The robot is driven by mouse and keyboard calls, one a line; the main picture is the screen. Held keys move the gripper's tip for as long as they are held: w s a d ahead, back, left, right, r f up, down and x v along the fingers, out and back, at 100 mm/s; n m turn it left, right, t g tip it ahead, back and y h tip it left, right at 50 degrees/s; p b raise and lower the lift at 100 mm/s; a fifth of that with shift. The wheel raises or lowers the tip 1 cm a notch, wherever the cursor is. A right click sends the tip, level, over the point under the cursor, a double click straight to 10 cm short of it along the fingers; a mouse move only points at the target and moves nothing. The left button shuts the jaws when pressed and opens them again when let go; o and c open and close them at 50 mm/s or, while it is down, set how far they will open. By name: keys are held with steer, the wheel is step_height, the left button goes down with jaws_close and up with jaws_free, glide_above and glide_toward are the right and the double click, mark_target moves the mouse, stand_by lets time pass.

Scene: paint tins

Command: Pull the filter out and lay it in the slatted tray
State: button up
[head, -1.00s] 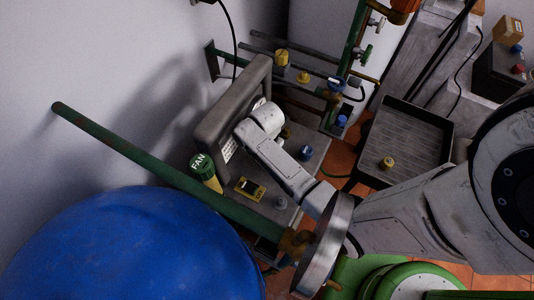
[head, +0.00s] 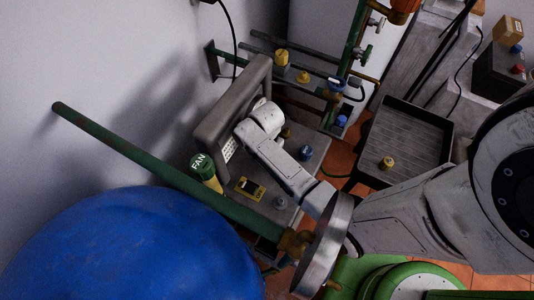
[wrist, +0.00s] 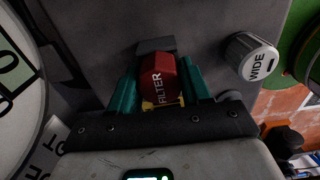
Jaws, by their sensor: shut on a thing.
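The red filter (wrist: 159,80), marked FILTER, shows in the wrist view between the two teal fingers of my gripper (wrist: 160,88). My gripper is shut on it, in front of a grey panel (wrist: 205,30). I cannot tell how far the filter sits in the panel. In the head view my arm and wrist hide the filter and the fingertips, beside the grey upright frame (head: 232,110). The dark slatted tray (head: 425,135) stands to the right in the head view, with a small yellow-topped knob or cap (head: 387,163) on it.
A knob marked WIDE (wrist: 252,56) is close to the right of the filter. A green FAN cylinder (head: 203,168) and a green pipe (head: 150,160) lie left of my wrist. A big blue drum (head: 130,250) fills the lower left. Much of the tray floor is clear.

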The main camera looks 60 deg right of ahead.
steer(key=shift+r+p, duration=2.35)
steer(key=shift+p, duration=0.05)
step_height(320, 180, up, 4)
steer(key=p, duration=0.4)
stand_by(0.3)
